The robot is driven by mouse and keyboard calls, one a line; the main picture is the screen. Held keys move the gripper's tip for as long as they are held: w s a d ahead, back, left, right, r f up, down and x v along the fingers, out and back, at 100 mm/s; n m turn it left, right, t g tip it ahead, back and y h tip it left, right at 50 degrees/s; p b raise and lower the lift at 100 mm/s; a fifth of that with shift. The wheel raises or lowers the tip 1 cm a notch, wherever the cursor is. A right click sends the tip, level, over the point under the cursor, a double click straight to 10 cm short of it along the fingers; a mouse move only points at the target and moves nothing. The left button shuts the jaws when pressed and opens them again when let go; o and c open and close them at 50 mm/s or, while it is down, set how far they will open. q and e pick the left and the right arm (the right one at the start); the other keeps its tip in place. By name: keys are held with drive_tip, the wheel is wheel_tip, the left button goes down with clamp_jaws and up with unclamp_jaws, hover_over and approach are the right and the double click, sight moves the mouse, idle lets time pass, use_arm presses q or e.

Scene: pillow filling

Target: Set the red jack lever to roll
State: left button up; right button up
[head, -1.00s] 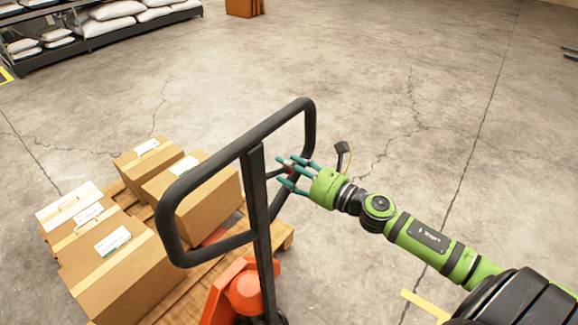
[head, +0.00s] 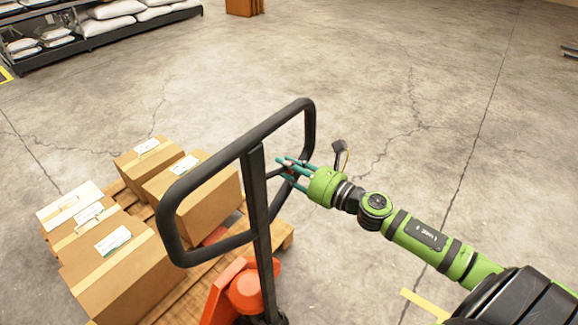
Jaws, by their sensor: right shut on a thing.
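The pallet jack's black loop handle (head: 178,188) stands upright at the centre left, above its orange body (head: 233,292). The red lever (head: 288,177) is mostly hidden between my right fingers, just right of the handle's central post (head: 255,190). My right gripper (head: 291,174) comes in from the right with its teal fingers shut on the red lever, inside the right part of the loop. My left gripper is not in view.
Several cardboard boxes (head: 115,262) sit on a wooden pallet (head: 281,238) behind and left of the handle. A shelf (head: 105,37) with white sacks stands at the back left.

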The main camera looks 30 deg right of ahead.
drive_tip(key=shift+r+p, duration=1.1)
drive_tip(key=shift+r, duration=0.3)
drive_tip(key=o, duration=0.9)
drive_tip(key=shift+o, duration=0.5)
drive_tip(key=shift+a, duration=0.15)
drive_tip(key=shift+d+f+b, duration=0.2)
drive_tip(key=shift+f+b, duration=0.2)
drive_tip(key=shift+f, duration=0.05)
drive_tip(key=shift+f+b, duration=0.3)
drive_tip(key=shift+b, duration=0.05)
drive_tip(key=shift+s+d+f, duration=0.1)
drive_tip(key=shift+s, duration=0.4)
drive_tip(key=b+v, duration=0.2)
drive_tip(key=v, duration=1)
drive_tip(key=shift+d, duration=0.1)
